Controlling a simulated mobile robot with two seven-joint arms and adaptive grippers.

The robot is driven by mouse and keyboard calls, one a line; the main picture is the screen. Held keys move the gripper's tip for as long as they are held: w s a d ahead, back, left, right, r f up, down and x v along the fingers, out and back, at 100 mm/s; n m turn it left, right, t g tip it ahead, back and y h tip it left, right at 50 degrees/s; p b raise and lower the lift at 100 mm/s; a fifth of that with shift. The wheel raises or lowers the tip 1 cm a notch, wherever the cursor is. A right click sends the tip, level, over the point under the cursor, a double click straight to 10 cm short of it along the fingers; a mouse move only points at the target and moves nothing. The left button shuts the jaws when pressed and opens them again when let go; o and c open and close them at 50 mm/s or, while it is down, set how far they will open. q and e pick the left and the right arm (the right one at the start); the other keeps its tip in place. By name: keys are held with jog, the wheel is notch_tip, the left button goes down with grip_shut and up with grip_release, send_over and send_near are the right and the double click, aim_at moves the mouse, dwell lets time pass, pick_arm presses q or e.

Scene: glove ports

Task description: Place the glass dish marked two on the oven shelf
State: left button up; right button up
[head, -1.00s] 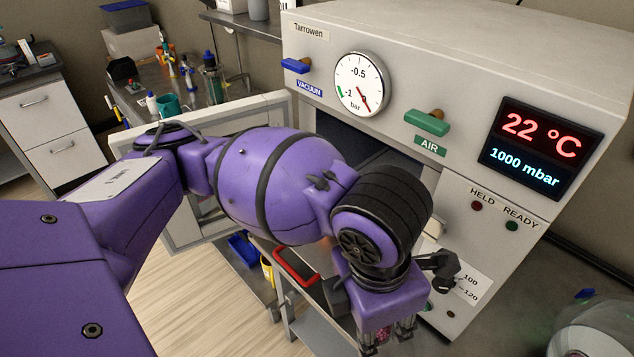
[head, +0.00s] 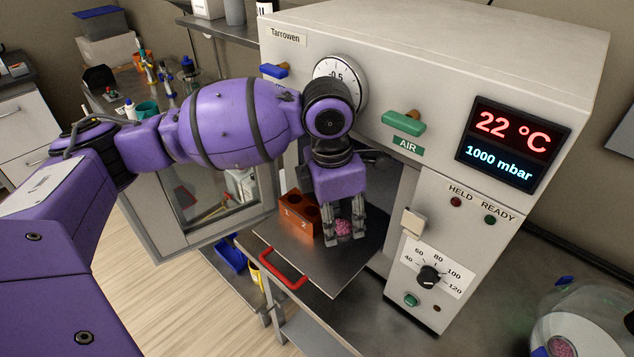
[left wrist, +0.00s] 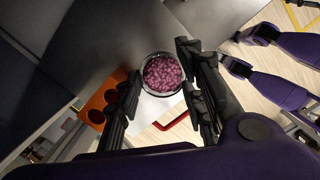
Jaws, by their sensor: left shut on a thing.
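My left gripper (head: 344,232) points down over the pulled-out metal oven shelf (head: 345,275) and is shut on a small round glass dish (head: 344,228) full of pink grains. The dish is low over the shelf, right of the orange-brown block; I cannot tell whether it touches the shelf. In the left wrist view the dish (left wrist: 163,74) sits between the two black fingers, roughly level. No number on it is readable. The shelf sticks out of the open oven (head: 545,60). My right gripper is not in view.
An orange-brown block (head: 297,216) with round holes, marked 1 and 2, stands on the shelf close left of the gripper. A red handle (head: 283,270) is at the shelf's front. The oven door (head: 168,225) hangs open at left. A clear vessel (head: 585,325) is at lower right.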

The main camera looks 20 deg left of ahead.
aim_at(339, 229)
pick_arm(q)
notch_tip(339, 229, down, 3)
jog(key=shift+f, duration=0.2)
jog(key=shift+w+f, duration=0.2)
jog(key=shift+f, duration=1.65)
jog(key=o, duration=1.1)
jog(key=shift+a, duration=0.1)
jog(key=shift+s+a+r, duration=0.15)
jog(key=shift+r, duration=1.8)
jog(key=shift+s+a+r, duration=0.1)
jog(key=shift+a+r, duration=0.05)
jog(key=shift+r, duration=1.75)
